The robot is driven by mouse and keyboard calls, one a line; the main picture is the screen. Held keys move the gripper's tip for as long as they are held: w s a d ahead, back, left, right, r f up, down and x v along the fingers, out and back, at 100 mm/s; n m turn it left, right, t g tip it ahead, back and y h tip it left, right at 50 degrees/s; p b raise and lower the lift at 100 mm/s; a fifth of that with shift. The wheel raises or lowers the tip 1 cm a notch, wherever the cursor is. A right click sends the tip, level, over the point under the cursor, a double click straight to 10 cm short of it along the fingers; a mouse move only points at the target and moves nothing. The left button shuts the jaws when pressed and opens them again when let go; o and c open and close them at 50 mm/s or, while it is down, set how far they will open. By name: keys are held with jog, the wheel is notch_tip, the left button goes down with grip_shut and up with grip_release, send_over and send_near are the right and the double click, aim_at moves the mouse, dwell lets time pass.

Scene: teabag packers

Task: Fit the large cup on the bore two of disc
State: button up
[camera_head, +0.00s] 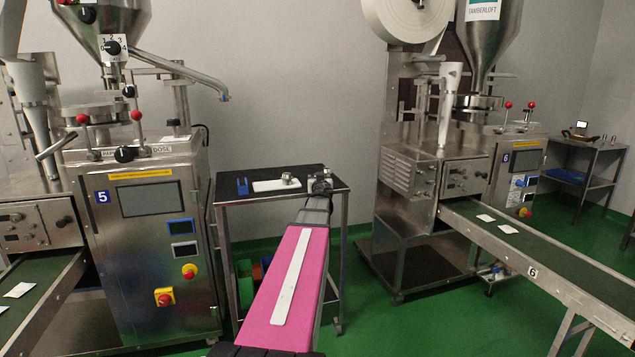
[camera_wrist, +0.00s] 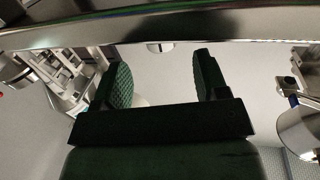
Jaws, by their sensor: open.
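My gripper (camera_wrist: 162,72) is open in the wrist view, with two green ribbed fingers and nothing between them. In the head view my pink arm reaches toward the dark-topped cart, and its wrist end is at the cart's right side; the fingers cannot be made out there. A small metal piece (camera_head: 288,178), possibly a cup, stands on the right end of a white mat (camera_head: 268,186) on the cart; its size cannot be told. Round metal plates show under the hoppers of machine 5 (camera_head: 95,113) and machine 6 (camera_head: 478,102). Bores cannot be made out.
Machine 5 (camera_head: 150,255) stands left. Machine 6 (camera_head: 400,205) and its conveyor (camera_head: 540,245) stand right. In the wrist view a metal bar (camera_wrist: 170,24) crosses beyond the fingers.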

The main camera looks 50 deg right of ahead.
jog(key=shift+x, duration=3.1)
jog(key=shift+a+r, duration=0.1)
jog(key=c, duration=0.7)
